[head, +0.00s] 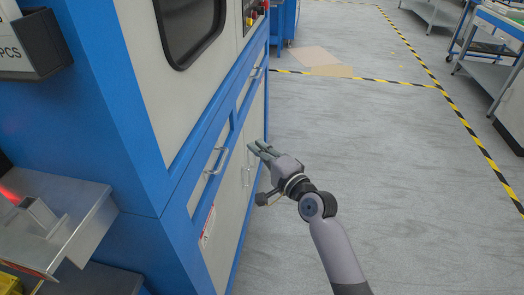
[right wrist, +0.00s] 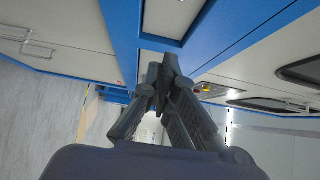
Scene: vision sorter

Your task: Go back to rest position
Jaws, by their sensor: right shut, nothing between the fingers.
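My right gripper (head: 257,148) is in the middle of the head view, on an arm that comes in from the bottom right. It is shut and empty, in front of the blue and white machine (head: 112,130). In the right wrist view its fingers (right wrist: 163,65) meet at the tips with nothing between them. I cannot tell whether the fingertips touch the machine's side. My left gripper is not in view.
Metal handles (head: 217,160) stick out from the machine's doors near my right gripper. A metal chute (head: 55,225) juts out at lower left. Grey floor with yellow-black tape (head: 440,90) lies open to the right. Carts (head: 490,50) stand at the far right.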

